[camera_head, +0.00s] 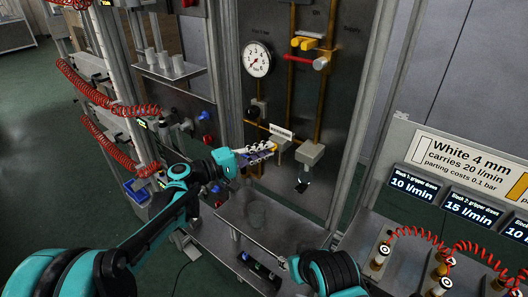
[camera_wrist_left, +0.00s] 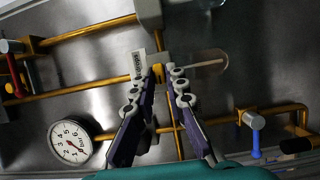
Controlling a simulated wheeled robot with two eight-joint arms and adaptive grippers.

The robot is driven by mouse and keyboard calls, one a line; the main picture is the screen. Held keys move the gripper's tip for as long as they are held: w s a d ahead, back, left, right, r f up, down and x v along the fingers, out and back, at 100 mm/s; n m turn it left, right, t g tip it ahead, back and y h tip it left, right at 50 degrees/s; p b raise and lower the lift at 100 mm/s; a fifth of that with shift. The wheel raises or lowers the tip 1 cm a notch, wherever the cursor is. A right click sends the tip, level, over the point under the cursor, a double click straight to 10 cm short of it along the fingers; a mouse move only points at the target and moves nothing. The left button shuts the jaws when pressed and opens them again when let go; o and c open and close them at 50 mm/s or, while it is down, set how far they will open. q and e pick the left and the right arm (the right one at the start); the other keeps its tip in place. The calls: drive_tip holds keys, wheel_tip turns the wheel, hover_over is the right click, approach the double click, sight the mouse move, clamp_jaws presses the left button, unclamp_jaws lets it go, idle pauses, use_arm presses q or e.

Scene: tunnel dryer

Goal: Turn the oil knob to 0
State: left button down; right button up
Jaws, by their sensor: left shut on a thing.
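My left gripper (camera_head: 268,150) reaches the upright panel in the head view. In the left wrist view its fingertips (camera_wrist_left: 167,74) are shut on a small yellow knob (camera_wrist_left: 157,70), mostly hidden between them. I take this to be the oil knob; its pointer or setting cannot be read. A white label plate (camera_head: 281,131) with small print sits just above the fingertips in the head view; it also shows beside the left finger in the wrist view (camera_wrist_left: 138,66).
A round pressure gauge (camera_head: 257,59), a red lever (camera_head: 299,59) and yellow pipes (camera_head: 325,85) are on the panel. A grey block (camera_head: 310,153) sits right of my gripper. A metal shelf (camera_head: 285,232) lies below. Red coiled hoses (camera_head: 112,108) hang at left.

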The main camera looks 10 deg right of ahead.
idle(0.4)
use_arm(q)
drive_tip(key=c, duration=1.5)
unclamp_jaws()
drive_tip(key=v, duration=1.2)
drive_tip(key=shift+f, duration=0.1)
